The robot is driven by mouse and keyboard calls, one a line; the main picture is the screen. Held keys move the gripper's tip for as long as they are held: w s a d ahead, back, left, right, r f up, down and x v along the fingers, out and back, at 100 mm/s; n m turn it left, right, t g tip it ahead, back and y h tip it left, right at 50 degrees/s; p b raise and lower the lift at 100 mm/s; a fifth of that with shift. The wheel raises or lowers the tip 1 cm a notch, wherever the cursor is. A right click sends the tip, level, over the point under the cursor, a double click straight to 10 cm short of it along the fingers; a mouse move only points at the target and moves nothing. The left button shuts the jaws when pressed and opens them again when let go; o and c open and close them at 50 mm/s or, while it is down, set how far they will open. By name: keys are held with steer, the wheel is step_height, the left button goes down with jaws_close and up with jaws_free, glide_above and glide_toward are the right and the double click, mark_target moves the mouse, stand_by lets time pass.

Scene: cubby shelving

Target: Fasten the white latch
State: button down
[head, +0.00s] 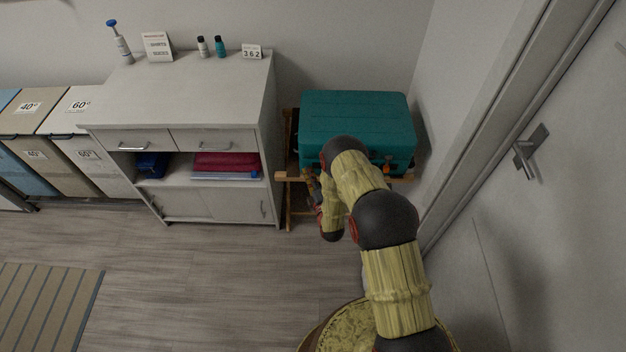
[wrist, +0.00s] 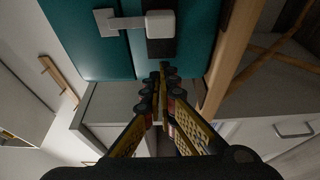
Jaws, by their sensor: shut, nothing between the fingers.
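A teal case (head: 357,112) lies closed on a wooden stand. In the wrist view the teal case (wrist: 190,55) fills the top. The white latch (wrist: 161,24) is a rounded white block over a dark plate, with a thin bar running left across the case's seam to a pale square plate (wrist: 107,23). In the head view my arm hides the white latch. My gripper (wrist: 163,70) is shut and empty, its fingertips just below the dark plate in the wrist view; I cannot tell whether they touch. In the head view my gripper (head: 315,188) is at the case's front left.
The wooden stand (head: 291,178) holds the case, near the right wall. A grey cabinet (head: 187,97) stands close on the left, with bottles and signs on top. A door (head: 545,200) is at right.

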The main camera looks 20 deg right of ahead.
steer(key=s+p, duration=0.3)
steer(key=s, duration=0.6)
steer(key=shift+s+a, duration=0.2)
steer(key=shift+s, duration=0.2)
